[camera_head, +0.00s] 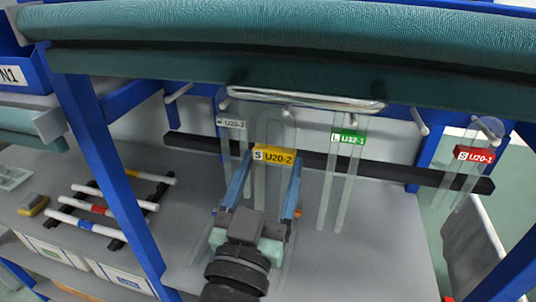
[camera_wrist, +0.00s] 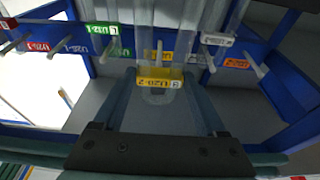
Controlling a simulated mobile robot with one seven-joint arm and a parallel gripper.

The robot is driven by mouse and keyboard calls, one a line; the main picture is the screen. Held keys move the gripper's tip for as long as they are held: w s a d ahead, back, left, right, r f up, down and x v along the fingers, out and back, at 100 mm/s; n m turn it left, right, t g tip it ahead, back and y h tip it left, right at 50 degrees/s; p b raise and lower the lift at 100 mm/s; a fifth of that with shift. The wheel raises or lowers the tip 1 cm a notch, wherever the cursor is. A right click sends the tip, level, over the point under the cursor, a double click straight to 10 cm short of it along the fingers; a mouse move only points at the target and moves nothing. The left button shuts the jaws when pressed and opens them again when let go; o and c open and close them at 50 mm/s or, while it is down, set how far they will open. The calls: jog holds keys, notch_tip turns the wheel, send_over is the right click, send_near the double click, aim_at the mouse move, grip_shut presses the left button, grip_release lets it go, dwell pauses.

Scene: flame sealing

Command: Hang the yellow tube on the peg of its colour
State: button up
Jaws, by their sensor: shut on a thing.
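My gripper (camera_head: 264,190) has its two blue fingers on either side of a clear U-shaped tube with a yellow tag U20-2 (camera_head: 260,156), and is shut on it. The tube is upright with its bend at the top. In the wrist view the yellow tag (camera_wrist: 159,84) lies between the fingers. Beyond it, a pale peg (camera_wrist: 160,50) shows between the tube's legs, with a yellow label (camera_wrist: 154,57) on the blue rail behind. I cannot tell the gap between tube and peg.
Clear tubes with white (camera_head: 231,124), green (camera_head: 347,136) and red (camera_head: 474,154) tags hang around it. A pale bar handle (camera_head: 305,101) and a dark green beam (camera_head: 300,70) cross above. A bare peg (camera_head: 420,121) stands between the green and red tags. Banded white rods lie at left.

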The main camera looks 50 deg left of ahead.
jog(key=w+a+f, duration=0.1)
jog(key=w+a, duration=0.4)
jog(key=w, duration=0.3)
jog(key=shift+f, duration=0.2)
dwell(0.8)
jog(key=shift+w+a, duration=0.1)
jog(key=shift+w, duration=0.25)
dwell(0.5)
dwell(0.4)
jog(key=o, duration=1.3)
jog(key=shift+s, duration=0.1)
jog(key=b+v, duration=0.2)
jog(key=v, duration=0.6)
jog(key=shift+s+d+r, duration=0.25)
jog(key=shift+s, duration=0.15)
dwell(1.2)
